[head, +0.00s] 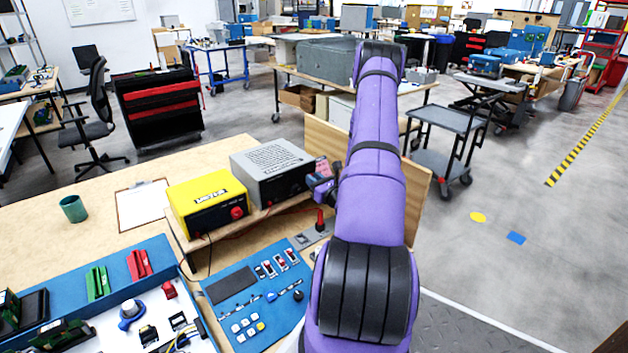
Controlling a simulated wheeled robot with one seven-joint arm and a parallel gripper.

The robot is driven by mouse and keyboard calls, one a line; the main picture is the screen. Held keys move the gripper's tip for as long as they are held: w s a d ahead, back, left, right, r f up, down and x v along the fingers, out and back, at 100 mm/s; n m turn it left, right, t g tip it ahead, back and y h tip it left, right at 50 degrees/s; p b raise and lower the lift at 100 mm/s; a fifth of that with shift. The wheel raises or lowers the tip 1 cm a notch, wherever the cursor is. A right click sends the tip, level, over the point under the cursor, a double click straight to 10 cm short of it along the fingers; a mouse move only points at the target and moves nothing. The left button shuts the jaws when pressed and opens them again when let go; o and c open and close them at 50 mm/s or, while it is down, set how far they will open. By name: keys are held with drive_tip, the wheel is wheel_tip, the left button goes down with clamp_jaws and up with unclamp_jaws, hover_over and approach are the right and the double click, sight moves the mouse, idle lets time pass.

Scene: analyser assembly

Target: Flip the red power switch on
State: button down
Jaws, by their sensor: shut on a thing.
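The red power switch (320,219) appears to be the upright red lever on a small grey plate (304,240), at the right edge of the workbench panels. My gripper (321,198) shows only in part, just above the lever and beside my purple arm, which hides much of it. Its jaws are shut at the top of the lever, though the fingertips are too small and covered to see clearly. The lever looks about upright.
Left of the lever, a blue panel (225,313) carries several small red-and-white switches, buttons and knobs. Behind it, a yellow box (207,198) with a red knob and a grey box (272,166) stand on a wooden shelf. A green cup (73,209) stands far left.

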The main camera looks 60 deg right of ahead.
drive_tip(key=t, duration=0.2)
drive_tip(key=t+h, duration=0.1)
drive_tip(key=t, duration=0.1)
drive_tip(key=shift+s+f, duration=0.1)
drive_tip(key=shift+f, duration=0.25)
drive_tip(key=c, duration=1)
unclamp_jaws()
wheel_tip(320, 180, up, 4)
drive_tip(key=shift+f, duration=0.25)
drive_tip(key=s+a+r, duration=0.1)
drive_tip(key=s+a, duration=0.9)
drive_tip(key=s, duration=0.2)
drive_tip(key=shift+s+a+r, duration=0.15)
drive_tip(key=shift+a+r, duration=0.05)
drive_tip(key=shift+r, duration=0.05)
